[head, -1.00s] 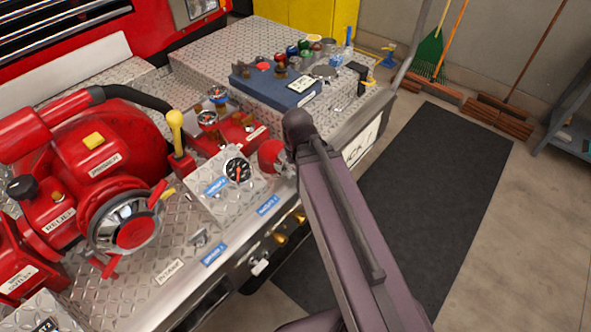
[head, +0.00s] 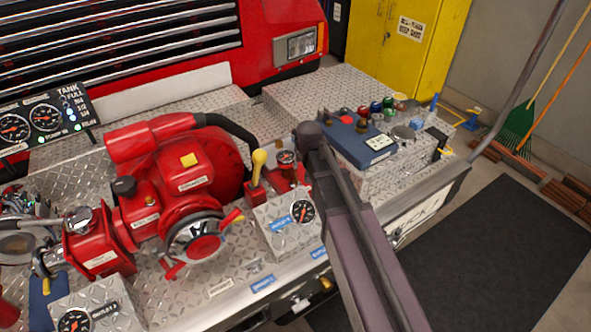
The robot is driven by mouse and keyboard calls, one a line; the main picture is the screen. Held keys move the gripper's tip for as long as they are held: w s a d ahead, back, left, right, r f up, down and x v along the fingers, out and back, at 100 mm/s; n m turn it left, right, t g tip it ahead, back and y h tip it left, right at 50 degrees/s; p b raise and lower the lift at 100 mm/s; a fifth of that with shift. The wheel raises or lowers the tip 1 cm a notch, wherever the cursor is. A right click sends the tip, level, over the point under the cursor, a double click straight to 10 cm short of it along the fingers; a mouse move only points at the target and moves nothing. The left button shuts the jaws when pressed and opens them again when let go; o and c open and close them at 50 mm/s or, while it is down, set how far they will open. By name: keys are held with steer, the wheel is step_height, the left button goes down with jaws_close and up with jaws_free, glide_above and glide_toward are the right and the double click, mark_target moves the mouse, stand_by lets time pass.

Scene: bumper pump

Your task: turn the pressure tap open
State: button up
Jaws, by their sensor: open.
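I cannot tell for sure which fitting is the pressure tap, as the labels are too small to read. A small metal tap (head: 254,266) sits on the tread-plate deck beside a blue label (head: 262,285). Behind it stands a tread-plate box with a round pressure gauge (head: 303,211). A red round-topped fitting (head: 287,160) on a red block is partly hidden by my arm. My arm rises from the lower right and ends in view beside this block. My gripper is not in view.
The red pump (head: 185,190) with its round chrome-rimmed port and yellow-knobbed lever (head: 258,165) fills the middle left. A blue tray (head: 345,140) with small coloured parts lies at the back right. A dark mat (head: 480,260) covers clear floor on the right.

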mark_target(295, 175)
steer(key=shift+w+a+r, duration=0.2)
steer(key=shift+w+a, duration=0.1)
steer(key=shift+a, duration=0.15)
steer(key=shift+w+a+r, duration=0.2)
steer(key=shift+w+a, duration=0.05)
steer(key=shift+a, duration=0.15)
steer(key=shift+f, duration=0.15)
steer(key=b+x, duration=1.2)
steer(key=x, duration=0.1)
steer(key=shift+w+f+b, duration=0.2)
steer(key=shift+w+b, duration=0.05)
steer(key=shift+b, duration=0.05)
steer(key=shift+c, duration=0.2)
jaws_close()
